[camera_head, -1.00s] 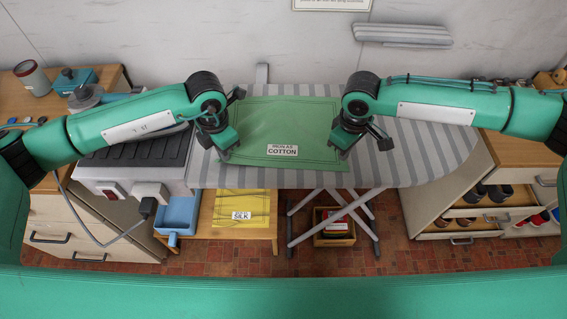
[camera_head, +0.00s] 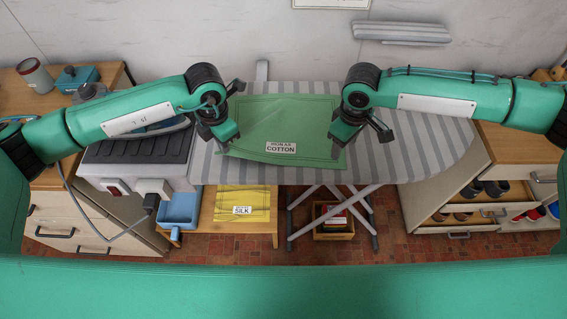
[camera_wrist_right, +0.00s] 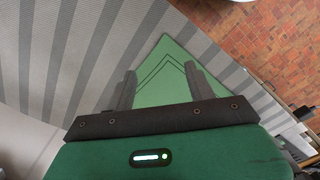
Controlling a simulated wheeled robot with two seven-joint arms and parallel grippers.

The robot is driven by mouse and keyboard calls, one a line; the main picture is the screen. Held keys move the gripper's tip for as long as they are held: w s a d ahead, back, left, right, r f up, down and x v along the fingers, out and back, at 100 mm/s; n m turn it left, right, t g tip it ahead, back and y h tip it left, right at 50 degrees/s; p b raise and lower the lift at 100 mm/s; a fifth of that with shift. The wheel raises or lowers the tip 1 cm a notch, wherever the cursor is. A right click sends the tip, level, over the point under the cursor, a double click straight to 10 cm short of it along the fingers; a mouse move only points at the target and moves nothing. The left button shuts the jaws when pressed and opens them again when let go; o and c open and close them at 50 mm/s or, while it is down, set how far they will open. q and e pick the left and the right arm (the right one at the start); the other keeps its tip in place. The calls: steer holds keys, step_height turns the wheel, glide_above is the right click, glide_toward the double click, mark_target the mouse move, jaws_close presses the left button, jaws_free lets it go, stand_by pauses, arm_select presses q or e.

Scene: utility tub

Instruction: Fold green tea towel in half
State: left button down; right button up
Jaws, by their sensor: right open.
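The green tea towel (camera_head: 265,122) lies spread on the striped ironing board, with a white "COTTON" label (camera_head: 281,148) near its front edge. My left gripper (camera_head: 224,146) is at the towel's front left corner. Its fingertips are hidden, so I cannot tell whether they hold the cloth; the front edge slants up towards it. My right gripper (camera_head: 340,140) is over the towel's right edge, behind the front right corner. In the right wrist view my right gripper (camera_wrist_right: 163,88) has its fingers apart, with a pointed towel corner (camera_wrist_right: 165,65) showing between and beyond them.
The ironing board (camera_head: 430,150) has free room to the right. A grey box with a ribbed top (camera_head: 140,150) stands left of the board. A yellow cloth labelled "SILK" (camera_head: 243,197) lies on a low wooden table below. Open drawers (camera_head: 470,212) are at right.

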mark_target(335, 163)
steer(key=shift+s+a, duration=0.1)
steer(key=c, duration=0.3)
steer(key=s+a+y, duration=0.2)
steer(key=a, duration=0.1)
steer(key=s+a+n+y, duration=0.1)
steer(key=shift+s+a+f, duration=0.25)
steer(key=shift+s+a, duration=0.1)
steer(key=shift+s+a+r+t+y, duration=0.2)
steer(key=shift+s+a+t+y, duration=0.2)
steer(key=shift+y, duration=0.2)
steer(key=shift+s+d+r+y, duration=0.1)
steer(key=shift+s+r+y, duration=0.15)
steer(key=shift+s+y, duration=0.15)
steer(key=shift+s+d+r+t+y, duration=0.15)
steer(key=shift+d+r+t+y, duration=0.1)
steer(key=shift+d+t, duration=0.15)
steer(key=shift+s+d+r+t+y, duration=0.15)
steer(key=shift+d+t+y, duration=0.1)
steer(key=shift+d+t, duration=0.15)
steer(key=s+d+r+m+t, duration=0.1)
steer(key=d+r+t, duration=0.15)
steer(key=d, duration=0.55)
steer(key=shift+t, duration=0.45)
steer(key=shift+d+f+x, duration=0.15)
steer(key=shift+x, duration=1.55)
steer(key=shift+d+f+x, duration=0.1)
steer(key=shift+d+x, duration=0.05)
steer(key=shift+x, duration=1.5)
steer(key=shift+d+f+x, duration=0.15)
steer(key=shift+x, duration=1.55)
